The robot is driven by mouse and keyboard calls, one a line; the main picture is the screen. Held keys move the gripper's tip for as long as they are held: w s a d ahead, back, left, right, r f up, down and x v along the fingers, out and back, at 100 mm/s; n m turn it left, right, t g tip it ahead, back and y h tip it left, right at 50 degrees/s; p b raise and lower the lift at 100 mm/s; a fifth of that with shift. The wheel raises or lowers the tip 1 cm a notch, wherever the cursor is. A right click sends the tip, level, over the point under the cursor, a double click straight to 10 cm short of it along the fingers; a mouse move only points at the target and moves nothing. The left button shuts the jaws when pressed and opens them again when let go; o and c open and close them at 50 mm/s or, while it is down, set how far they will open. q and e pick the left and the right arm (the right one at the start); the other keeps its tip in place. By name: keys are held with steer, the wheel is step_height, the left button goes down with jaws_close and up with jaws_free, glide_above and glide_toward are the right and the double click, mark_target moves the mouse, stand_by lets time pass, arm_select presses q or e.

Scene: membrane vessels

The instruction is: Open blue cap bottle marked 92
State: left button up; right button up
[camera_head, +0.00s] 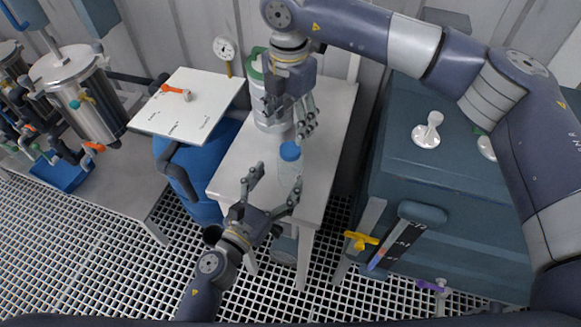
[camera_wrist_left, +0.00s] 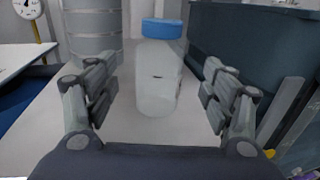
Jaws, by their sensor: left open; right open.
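The bottle (camera_head: 290,168) with a blue cap (camera_head: 290,151) stands upright on a small white table (camera_head: 238,172). In the left wrist view the translucent bottle (camera_wrist_left: 158,85) and its blue cap (camera_wrist_left: 163,28) are straight ahead; no number can be read. My left gripper (camera_head: 272,184) is open, its fingers to either side of the bottle's near side and not touching it. In the left wrist view the left fingers (camera_wrist_left: 160,90) also stand wide apart. My right gripper (camera_head: 291,120) is open and empty, above and behind the cap, beside a larger metal container.
A metal container with a green top (camera_head: 264,95) stands behind the bottle. A white panel (camera_head: 187,104) with an orange handle is on the left, above a blue drum (camera_head: 200,165). A dark teal cabinet (camera_head: 440,215) stands on the right. The tabletop behind right is bare.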

mark_target(284, 172)
arm_select(q)
steer(key=x, duration=0.5)
steer(key=shift+f, duration=0.1)
arm_select(e)
steer(key=shift+w+d+f, duration=0.15)
steer(key=shift+w, duration=0.15)
arm_select(q)
steer(key=shift+w+d, duration=0.15)
steer(key=shift+w, duration=0.2)
arm_select(e)
steer(key=shift+s, duration=0.2)
arm_select(q)
steer(key=shift+w+d, duration=0.15)
steer(key=shift+w, duration=0.05)
arm_select(e)
steer(key=shift+w, duration=0.1)
arm_select(q)
jaws_close()
arm_select(e)
steer(key=shift+f, duration=3.95)
